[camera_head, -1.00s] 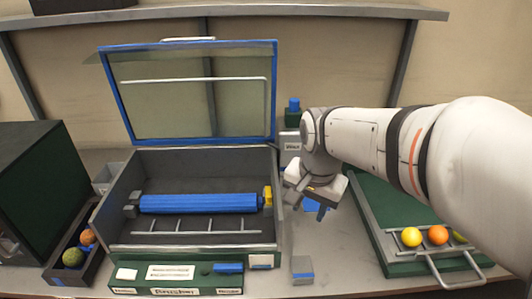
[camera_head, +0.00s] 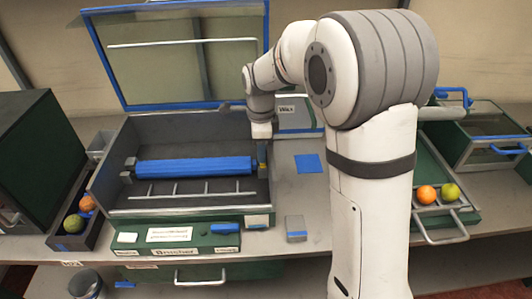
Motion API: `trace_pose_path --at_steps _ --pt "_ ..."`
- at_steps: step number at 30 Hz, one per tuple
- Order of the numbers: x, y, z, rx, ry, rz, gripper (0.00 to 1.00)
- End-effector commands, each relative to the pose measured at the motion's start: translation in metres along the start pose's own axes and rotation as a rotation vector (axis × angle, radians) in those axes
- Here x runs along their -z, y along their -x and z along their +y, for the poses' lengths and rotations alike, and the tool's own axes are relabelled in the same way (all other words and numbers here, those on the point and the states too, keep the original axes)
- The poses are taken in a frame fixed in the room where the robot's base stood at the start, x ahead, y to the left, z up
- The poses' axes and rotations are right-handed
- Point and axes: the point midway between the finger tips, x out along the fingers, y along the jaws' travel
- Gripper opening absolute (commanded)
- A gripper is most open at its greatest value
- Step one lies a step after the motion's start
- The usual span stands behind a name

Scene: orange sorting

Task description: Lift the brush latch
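The blue roller brush (camera_head: 195,166) lies across the inside of the open grey machine box (camera_head: 107,190). A small yellow latch piece (camera_head: 262,153) shows at the roller's right end, partly covered. My gripper (camera_head: 262,136) points down at the box's right wall, just above the yellow piece. Its fingers are too small and hidden to tell if they are open, or if they touch the latch. The blue-framed glass lid (camera_head: 180,55) stands raised behind the box.
A green panel with labels (camera_head: 175,245) runs along the box's front. A small grey block (camera_head: 296,228) and a blue square (camera_head: 308,163) lie to the right. A tray with an orange fruit (camera_head: 426,194) and a yellow-green fruit (camera_head: 450,191) is partly behind my arm. A dark bin (camera_head: 60,236) holds fruit at left.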

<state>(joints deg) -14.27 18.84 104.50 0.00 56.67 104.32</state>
Motion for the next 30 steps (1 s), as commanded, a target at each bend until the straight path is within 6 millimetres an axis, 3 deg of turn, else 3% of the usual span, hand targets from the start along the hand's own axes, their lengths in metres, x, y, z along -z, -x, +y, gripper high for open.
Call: trace_pose_path --at_steps 6,15,30 --pt "0.0 -0.022 0.0 0.0 0.002 0.0 0.4" --pt "-0.001 -0.025 0.0 0.001 0.003 0.0 0.4" --pt "-0.001 -0.025 0.0 0.001 0.004 0.0 0.0"
